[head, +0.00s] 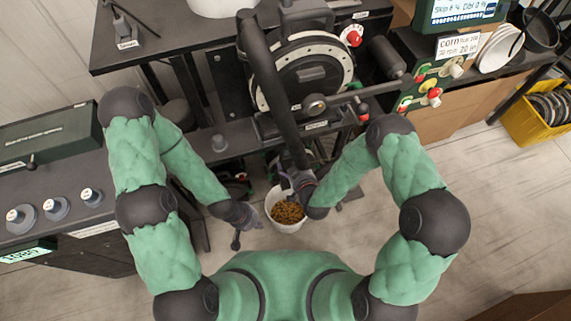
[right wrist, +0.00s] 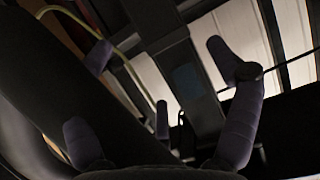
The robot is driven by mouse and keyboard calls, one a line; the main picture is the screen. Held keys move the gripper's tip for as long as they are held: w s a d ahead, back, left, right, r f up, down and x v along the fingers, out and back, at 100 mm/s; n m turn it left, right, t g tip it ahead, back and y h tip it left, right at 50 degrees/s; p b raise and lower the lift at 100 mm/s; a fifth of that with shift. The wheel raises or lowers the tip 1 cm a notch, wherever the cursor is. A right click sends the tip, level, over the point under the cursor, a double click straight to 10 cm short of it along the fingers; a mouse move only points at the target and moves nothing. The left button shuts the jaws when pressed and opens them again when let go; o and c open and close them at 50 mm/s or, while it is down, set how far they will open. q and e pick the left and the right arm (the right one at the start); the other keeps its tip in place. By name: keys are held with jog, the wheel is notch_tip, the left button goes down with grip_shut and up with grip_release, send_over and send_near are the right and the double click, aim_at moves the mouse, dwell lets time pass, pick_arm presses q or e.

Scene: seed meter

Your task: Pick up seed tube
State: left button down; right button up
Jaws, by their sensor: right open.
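The seed tube (head: 273,85) is a long dark tube slanting down in front of the round seed meter (head: 300,75). Its lower end is near a white bucket (head: 270,222) of brown seed. My right gripper (head: 296,181) is at the tube's lower end, just above the bucket's rim. In the right wrist view its fingers (right wrist: 155,95) are spread wide. A broad dark shape, apparently the tube (right wrist: 75,85), runs diagonally behind the left finger; I cannot tell if it lies between the fingers. My left gripper (head: 246,216) is left of the bucket, away from the tube; its fingers are too small to read.
A dark bench (head: 150,45) carries the meter. A grey side table (head: 70,200) with several knobs stands at left. A control panel with red and green knobs (head: 428,95) is at right, with a yellow crate (head: 538,115) beyond.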

aim_at(289, 157)
jog(key=b+x, duration=0.1)
jog(key=x, duration=0.3)
jog(key=shift+a+f+b, duration=0.25)
jog(key=shift+b, duration=0.1)
jog(key=shift+w+a+f, duration=0.1)
jog(key=shift+w, duration=0.3)
jog(key=c, duration=1.8)
